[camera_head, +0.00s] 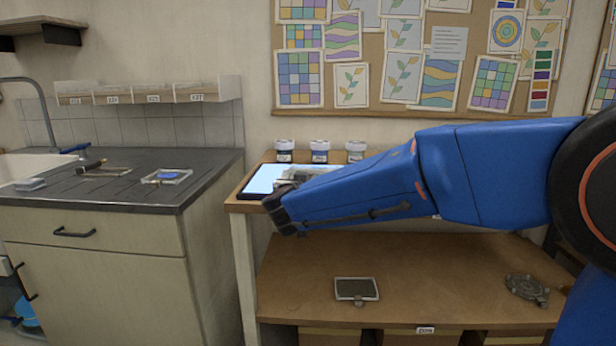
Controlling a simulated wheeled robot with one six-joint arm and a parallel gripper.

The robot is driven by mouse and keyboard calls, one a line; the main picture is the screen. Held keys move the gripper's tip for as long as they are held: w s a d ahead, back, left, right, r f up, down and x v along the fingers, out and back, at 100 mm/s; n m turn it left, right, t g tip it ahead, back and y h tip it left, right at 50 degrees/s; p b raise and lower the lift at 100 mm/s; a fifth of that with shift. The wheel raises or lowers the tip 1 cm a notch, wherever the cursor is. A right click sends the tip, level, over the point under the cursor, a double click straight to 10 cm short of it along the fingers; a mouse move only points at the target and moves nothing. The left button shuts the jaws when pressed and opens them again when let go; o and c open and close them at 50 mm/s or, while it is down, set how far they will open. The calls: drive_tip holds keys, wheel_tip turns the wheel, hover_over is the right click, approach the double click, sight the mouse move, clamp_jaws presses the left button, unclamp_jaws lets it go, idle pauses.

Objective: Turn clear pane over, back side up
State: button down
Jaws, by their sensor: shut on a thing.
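My arm reaches in from the right over the work table, and its wrist hides most of my gripper (291,181). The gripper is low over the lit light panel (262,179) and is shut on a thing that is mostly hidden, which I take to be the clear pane. I cannot tell which side of the pane faces up, or whether it touches the panel. Another framed pane with a blue patch (167,176) lies flat on the dark counter at left.
Three paint jars (320,151) stand behind the light panel. The dark counter (130,195) also holds a dark-handled tool (95,167) and a small pale block (31,184). A framed dark plate (356,289) and a grey object (527,289) lie on the lower shelf (440,275).

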idle(0.4)
drive_tip(key=c, duration=0.9)
unclamp_jaws()
drive_tip(key=shift+s, duration=0.1)
drive_tip(key=shift+s+a, duration=0.2)
drive_tip(key=shift+s, duration=1.5)
drive_tip(key=shift+s+a, duration=0.2)
drive_tip(key=shift+s, duration=1.45)
drive_tip(key=shift+s, duration=0.1)
